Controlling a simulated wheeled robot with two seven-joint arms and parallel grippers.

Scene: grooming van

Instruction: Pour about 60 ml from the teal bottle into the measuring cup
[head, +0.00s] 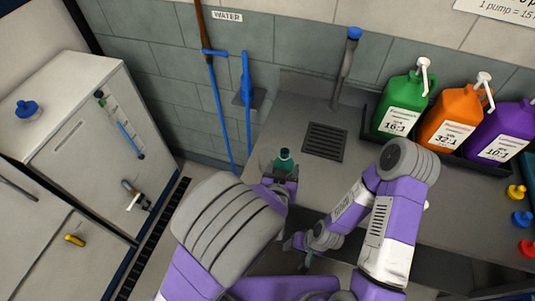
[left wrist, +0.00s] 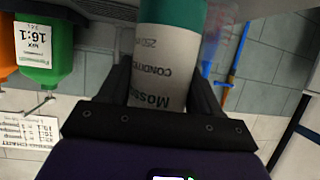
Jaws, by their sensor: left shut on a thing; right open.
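The teal bottle (head: 284,158) stands roughly upright in my left gripper (head: 280,180), at the left front part of the grey counter. In the left wrist view, its pale label and teal end (left wrist: 168,45) show between the two dark fingers of my left gripper (left wrist: 165,95), which are shut on it. I cannot tell whether the bottle touches the counter. My right gripper (head: 303,246) is open, low in front of the counter and apart from the bottle. No measuring cup shows clearly in the head view. A clear, pink-marked object (left wrist: 215,38) beside the bottle in the left wrist view may be it.
Green (head: 402,104), orange (head: 449,118) and purple (head: 508,133) pump jugs stand in a dark tray at the back right. A drain grate (head: 324,142) lies in the counter (head: 290,112). White cabinets (head: 85,130) stand left.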

